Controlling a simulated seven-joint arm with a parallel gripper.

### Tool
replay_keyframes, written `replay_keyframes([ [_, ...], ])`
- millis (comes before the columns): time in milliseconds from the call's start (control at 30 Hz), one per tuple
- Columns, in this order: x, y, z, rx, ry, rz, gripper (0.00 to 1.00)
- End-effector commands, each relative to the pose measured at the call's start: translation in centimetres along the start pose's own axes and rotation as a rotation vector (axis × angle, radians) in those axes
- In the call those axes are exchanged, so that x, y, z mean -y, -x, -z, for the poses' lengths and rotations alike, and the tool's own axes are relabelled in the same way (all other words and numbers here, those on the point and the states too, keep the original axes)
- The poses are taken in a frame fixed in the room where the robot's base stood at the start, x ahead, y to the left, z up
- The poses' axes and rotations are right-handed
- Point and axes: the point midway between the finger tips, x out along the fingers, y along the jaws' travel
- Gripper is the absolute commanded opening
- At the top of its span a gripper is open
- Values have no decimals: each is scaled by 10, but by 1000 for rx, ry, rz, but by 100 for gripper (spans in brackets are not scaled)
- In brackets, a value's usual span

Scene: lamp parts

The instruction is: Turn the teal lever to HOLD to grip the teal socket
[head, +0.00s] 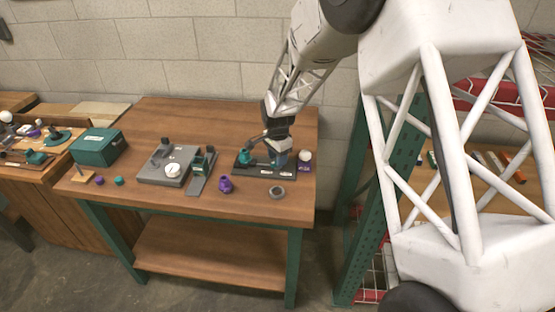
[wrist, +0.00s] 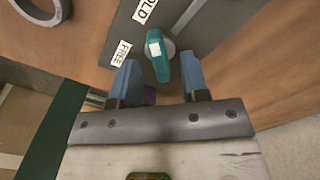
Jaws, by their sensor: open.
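The teal lever (wrist: 161,67) with a white square mark shows in the wrist view, on a dark grey plate (wrist: 192,32). My gripper (wrist: 158,62) is open, with one blue finger on either side of the lever; I cannot tell whether either finger touches it. A FREE label (wrist: 120,53) and a partly cut-off HOLD label (wrist: 145,9) lie left of the lever. In the head view my gripper (head: 279,153) is low over the dark plate (head: 262,171). A teal part (head: 245,157), possibly the socket, stands at the plate's left end. Its grip is too small to judge.
A grey ring (head: 277,192) and a purple part (head: 226,184) lie in front of the plate. A white-and-purple item (head: 304,159) stands right of it, near the table edge. A grey fixture (head: 163,170) and a green box (head: 97,147) stand to the left.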

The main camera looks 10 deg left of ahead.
Motion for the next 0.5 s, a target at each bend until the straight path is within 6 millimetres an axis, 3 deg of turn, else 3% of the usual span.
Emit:
replay_keyframes([
  [500,0,59,0,-1,0,1,42],
])
